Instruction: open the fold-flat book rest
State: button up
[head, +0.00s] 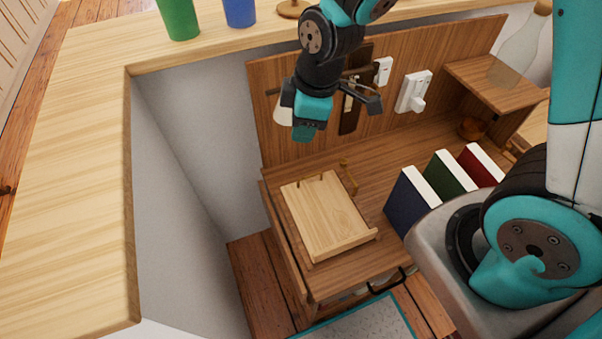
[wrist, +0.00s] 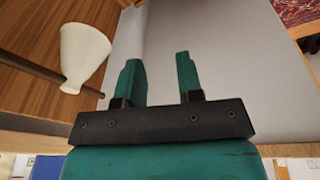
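The book rest (head: 328,217) is a pale wooden board with a raised lip along its front edge. It lies low, nearly flat, on top of the brown wooden cabinet in the head view. Small brass-coloured pegs and a bar (head: 349,178) show at its back edge. My gripper (head: 303,131) hangs in the air above and behind the board, in front of the wooden back panel, apart from the book rest. In the wrist view my gripper (wrist: 160,75) has its two teal fingers spread with nothing between them. The book rest does not show in the wrist view.
Blue, green and red books (head: 412,203) stand right of the board. Sockets (head: 413,92) and a small shelf (head: 495,85) are on the back panel. A pale lamp shade (wrist: 84,55) is close left of my gripper. A pale wooden ledge (head: 85,150) runs along the left.

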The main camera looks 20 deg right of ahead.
aim_at(301, 179)
jog(key=w+d+f+n, duration=0.1)
jog(key=w+f, duration=0.1)
jog(key=f, duration=0.6)
jog(key=w+d+f+n+h, duration=0.1)
jog(key=w+f+n, duration=0.1)
jog(key=f, duration=0.7)
jog(key=w+f+n, duration=0.1)
jog(key=w+f, duration=0.2)
jog(key=f, duration=0.6)
jog(key=shift+d+f+t+h+p, duration=0.1)
jog(key=shift+d+t+h+p, duration=0.2)
jog(key=shift+d+h+p, duration=0.1)
grip_shut()
